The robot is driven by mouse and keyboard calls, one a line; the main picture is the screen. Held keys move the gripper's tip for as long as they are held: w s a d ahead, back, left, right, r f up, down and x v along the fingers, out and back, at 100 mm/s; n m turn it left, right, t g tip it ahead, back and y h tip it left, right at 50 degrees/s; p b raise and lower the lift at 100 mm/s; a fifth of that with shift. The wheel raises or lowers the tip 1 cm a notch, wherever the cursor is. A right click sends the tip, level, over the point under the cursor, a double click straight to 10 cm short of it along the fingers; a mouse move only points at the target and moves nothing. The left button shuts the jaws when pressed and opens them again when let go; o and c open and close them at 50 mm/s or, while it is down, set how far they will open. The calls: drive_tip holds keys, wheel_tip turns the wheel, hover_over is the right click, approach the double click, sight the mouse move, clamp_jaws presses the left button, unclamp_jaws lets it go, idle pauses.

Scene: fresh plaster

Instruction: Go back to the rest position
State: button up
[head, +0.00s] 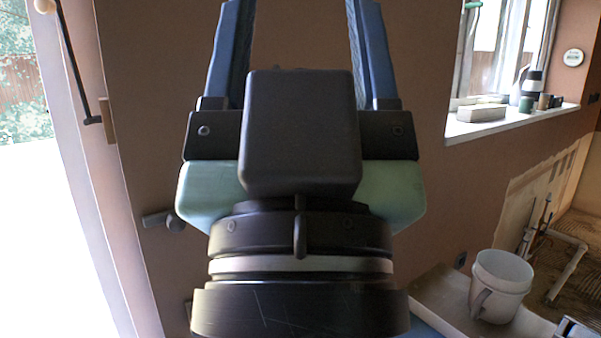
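My gripper (297,30) fills the middle of the head view, seen from behind and pointing up and away. Its two blue fingers stand wide apart, one on each side of a dark block-shaped housing. The brown wall shows between the fingers, with nothing held there. The fingertips are cut off by the top edge of the picture. The gripper is raised in front of the wall and touches nothing that I can see.
A brown door or wall with a handle (163,219) is behind my gripper at left, beside a bright opening. A white bucket (501,287) stands at lower right near pipes (567,268). A window sill (512,121) at upper right holds a block (481,113) and small containers.

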wheel_tip(320, 180, up, 18)
drive_tip(key=p, duration=1.5)
drive_tip(key=shift+w+f, duration=0.1)
drive_tip(key=shift+f, duration=0.05)
